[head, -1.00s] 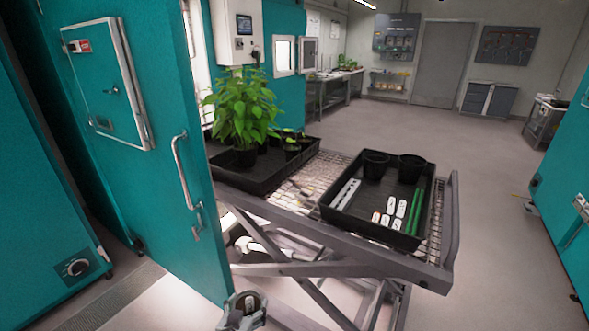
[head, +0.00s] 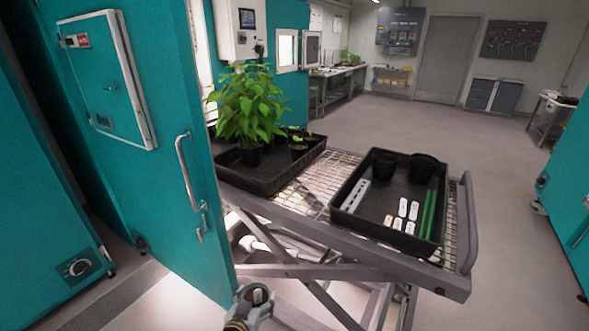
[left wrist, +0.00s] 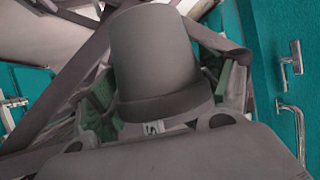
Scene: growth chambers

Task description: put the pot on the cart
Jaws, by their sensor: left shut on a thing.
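A dark pot (head: 256,297) with a pale label inside is held by my left gripper (head: 247,303), low at the bottom edge of the head view. In the left wrist view the pot (left wrist: 155,60) fills the middle, with the fingers of my left gripper (left wrist: 158,95) closed on both sides of it. The cart (head: 330,232) has a wire-mesh top on a crossed-leg frame. The pot is in front of the cart's near side, lower than its top and apart from it. My right gripper is out of view.
On the cart, a black tray (head: 261,185) holds leafy plants, and another tray (head: 352,212) holds two empty pots, labels and green stakes. Mesh (head: 317,185) between the trays is bare. A teal door (head: 167,150) stands close on the left. Open floor lies beyond.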

